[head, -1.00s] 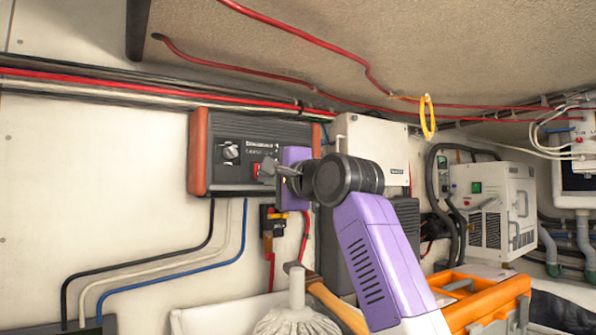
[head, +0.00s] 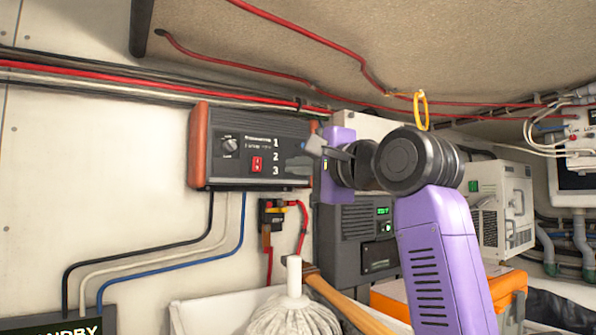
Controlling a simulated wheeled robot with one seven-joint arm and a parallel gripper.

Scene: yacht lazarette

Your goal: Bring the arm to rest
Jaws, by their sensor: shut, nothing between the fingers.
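My arm, purple with black joints, rises from the lower right and bends to the left at its top. My gripper (head: 300,156) is at its left end, shut, with nothing seen in it. It shows in front of the right part of a dark control box (head: 262,130) with orange-red ends on the wall. The box carries a round knob, a red switch and the numerals 1, 2 and 3. I cannot tell whether the fingertips touch the box.
Below stand a mop (head: 294,312) and a wooden handle (head: 340,300). An orange case (head: 392,303) is behind my arm. A grey unit with a green display (head: 345,240) and a white machine (head: 515,200) line the wall. A yellow ring (head: 420,110) hangs above my arm.

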